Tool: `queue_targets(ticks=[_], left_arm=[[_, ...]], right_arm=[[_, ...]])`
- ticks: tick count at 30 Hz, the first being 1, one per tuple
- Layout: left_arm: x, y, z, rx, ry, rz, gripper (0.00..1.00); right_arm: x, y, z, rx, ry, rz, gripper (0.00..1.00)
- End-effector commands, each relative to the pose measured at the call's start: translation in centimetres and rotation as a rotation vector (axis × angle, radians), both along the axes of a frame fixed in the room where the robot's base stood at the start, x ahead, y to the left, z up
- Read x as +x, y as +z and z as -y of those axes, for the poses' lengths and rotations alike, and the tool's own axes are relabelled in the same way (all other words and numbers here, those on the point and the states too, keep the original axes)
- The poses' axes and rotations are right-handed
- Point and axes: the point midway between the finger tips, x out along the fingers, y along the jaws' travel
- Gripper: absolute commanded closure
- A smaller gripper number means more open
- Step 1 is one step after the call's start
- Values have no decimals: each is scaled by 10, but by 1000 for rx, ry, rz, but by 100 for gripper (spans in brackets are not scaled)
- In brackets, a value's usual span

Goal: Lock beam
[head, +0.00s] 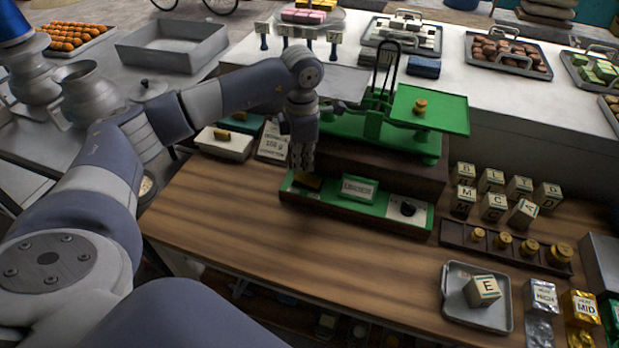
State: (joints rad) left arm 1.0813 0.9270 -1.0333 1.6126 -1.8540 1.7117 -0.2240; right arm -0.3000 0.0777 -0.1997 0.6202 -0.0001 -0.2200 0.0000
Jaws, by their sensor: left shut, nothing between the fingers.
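A green balance scale (378,128) stands on a dark raised block behind the wooden counter. Its right green pan (445,112) holds a small brass weight (420,106); its left pan (345,82) is pale and partly behind my arm.
Lettered cubes (492,207) and a dark rack of brass weights (505,245) stand at the right. A metal tray (454,312) holds an E cube (482,291). A white dish (222,147) and a 100 g card (274,142) are left of the scale.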

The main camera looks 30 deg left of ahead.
Motion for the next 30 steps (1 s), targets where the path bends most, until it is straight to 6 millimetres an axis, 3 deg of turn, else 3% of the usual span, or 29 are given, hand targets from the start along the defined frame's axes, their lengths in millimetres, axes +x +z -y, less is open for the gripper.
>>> queue_targets(ticks=[30], left_arm=[[0, -16, 0, 0, 0, 0, 100]], right_arm=[[0, -13, 2, -2, 2, 0, 43]])
